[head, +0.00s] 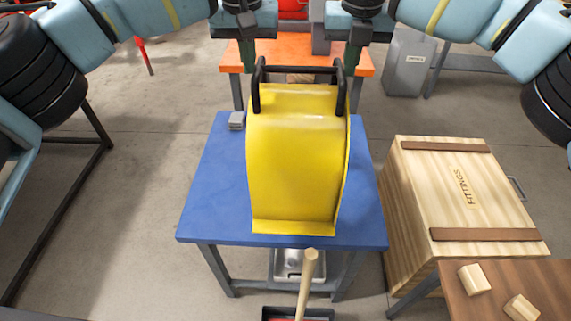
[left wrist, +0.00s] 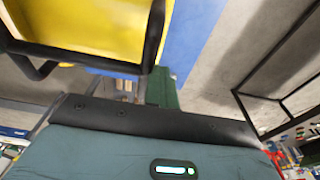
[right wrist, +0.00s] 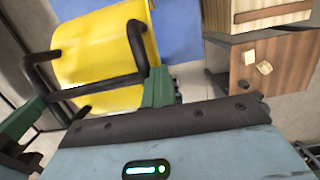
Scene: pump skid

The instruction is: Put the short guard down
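The short guard (head: 292,165) is a yellow curved cover with black bar handles at its top. It is upright over the blue table (head: 208,190), its lower edge near the table's front edge; I cannot tell whether it touches the tabletop. My left gripper (head: 248,68) is at the left handle and my right gripper (head: 353,70) at the right handle. In the wrist views the green fingers of the left gripper (left wrist: 160,85) and the right gripper (right wrist: 157,85) meet the black bars and look closed on them. The far fingers are partly hidden.
A small grey block (head: 237,120) lies at the table's back left. A wooden fittings crate (head: 455,195) stands at right, beside a brown table with wooden blocks (head: 473,279). An orange table (head: 235,57) stands behind. A wooden handle (head: 307,280) rises in front.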

